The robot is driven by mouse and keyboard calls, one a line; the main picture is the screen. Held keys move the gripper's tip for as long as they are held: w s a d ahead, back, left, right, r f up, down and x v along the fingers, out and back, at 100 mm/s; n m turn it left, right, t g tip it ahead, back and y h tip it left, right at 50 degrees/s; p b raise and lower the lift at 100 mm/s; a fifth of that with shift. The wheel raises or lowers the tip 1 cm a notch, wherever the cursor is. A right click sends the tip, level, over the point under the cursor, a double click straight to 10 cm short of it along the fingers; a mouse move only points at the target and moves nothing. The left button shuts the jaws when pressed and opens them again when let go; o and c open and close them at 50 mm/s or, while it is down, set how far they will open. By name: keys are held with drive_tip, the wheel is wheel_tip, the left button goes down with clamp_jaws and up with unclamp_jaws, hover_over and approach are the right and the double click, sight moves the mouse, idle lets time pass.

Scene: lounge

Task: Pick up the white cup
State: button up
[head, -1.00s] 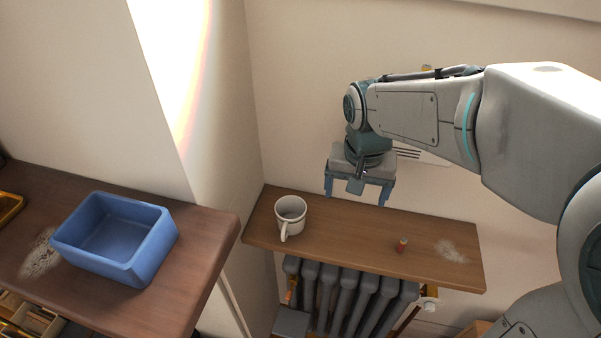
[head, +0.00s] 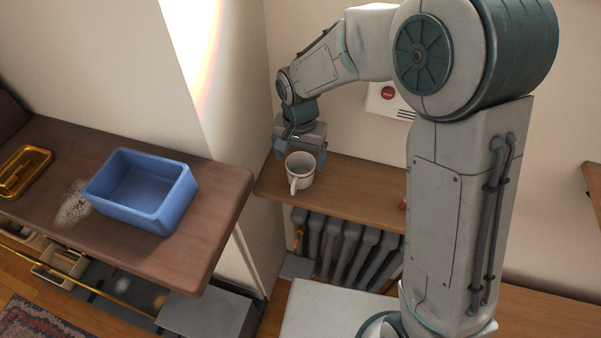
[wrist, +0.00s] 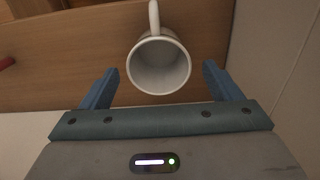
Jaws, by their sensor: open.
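The white cup (head: 301,171) stands upright on the wooden shelf (head: 350,192) above the radiator, near its left end, with its handle toward the front. My gripper (head: 301,156) is open at the cup, just behind or above it in the head view. In the wrist view the cup (wrist: 159,66) shows its open, empty mouth, with its handle pointing to the top of the picture. The two blue fingers of my gripper (wrist: 160,88) are spread to either side of the cup's near part. I see no finger clearly touching it.
A blue bin (head: 142,191) stands on the dark wooden counter (head: 215,215) to the left, with a golden tray (head: 24,170) beyond it. A small red object (head: 402,204) lies on the shelf, partly hidden by my arm. Walls close in behind and left of the cup.

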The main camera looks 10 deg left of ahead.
sight(300, 170)
drive_tip(key=shift+s+f+p, duration=0.15)
drive_tip(key=shift+f+p, duration=0.65)
drive_tip(key=shift+f, duration=2)
drive_tip(key=c, duration=1.2)
